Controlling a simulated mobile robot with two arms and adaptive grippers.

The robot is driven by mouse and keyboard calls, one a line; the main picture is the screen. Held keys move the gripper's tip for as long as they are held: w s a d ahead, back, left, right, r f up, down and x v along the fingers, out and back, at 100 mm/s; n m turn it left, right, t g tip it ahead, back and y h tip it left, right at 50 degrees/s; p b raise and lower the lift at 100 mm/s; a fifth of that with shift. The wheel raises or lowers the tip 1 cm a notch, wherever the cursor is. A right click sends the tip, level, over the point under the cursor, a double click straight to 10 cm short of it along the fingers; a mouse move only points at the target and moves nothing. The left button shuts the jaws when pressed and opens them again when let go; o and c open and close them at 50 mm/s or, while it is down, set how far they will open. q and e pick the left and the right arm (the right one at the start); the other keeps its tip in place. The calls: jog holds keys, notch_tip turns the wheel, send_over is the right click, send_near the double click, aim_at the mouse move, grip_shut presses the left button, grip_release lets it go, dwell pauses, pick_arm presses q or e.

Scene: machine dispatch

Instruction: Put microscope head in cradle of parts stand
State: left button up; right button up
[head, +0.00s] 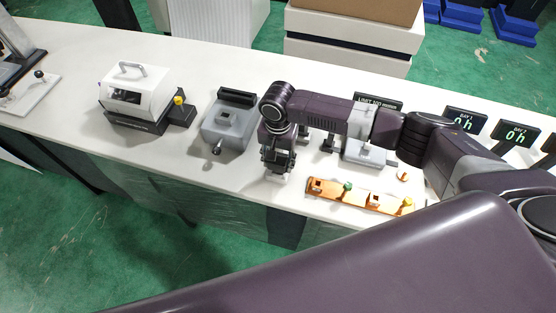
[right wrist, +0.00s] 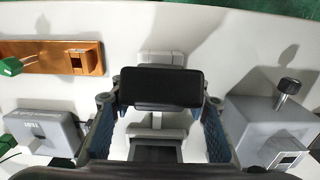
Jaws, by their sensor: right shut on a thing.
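My right gripper (head: 277,160) points down over the white bench, between the grey machine and the orange tray. It is shut on a pale part with a flat black face, which I take to be the microscope head (right wrist: 160,87). In the right wrist view this part sits between the two fingers. In the head view, the gripper hides most of it. I cannot tell whether it touches the bench or anything below it. A parts stand with a cradle cannot be made out for sure; my right arm covers part of the bench behind. My left gripper is not in view.
An orange tray (head: 328,188) with small parts lies right of the gripper. A grey machine (head: 228,129) with a knob stands to the left, and a white-lidded machine (head: 137,92) farther left. Signs such as the day display (head: 465,121) stand right.

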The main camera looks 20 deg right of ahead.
jog(key=shift+f+b, duration=0.5)
jog(key=shift+f, duration=0.95)
jog(key=o, duration=1.5)
notch_tip(320, 180, up, 12)
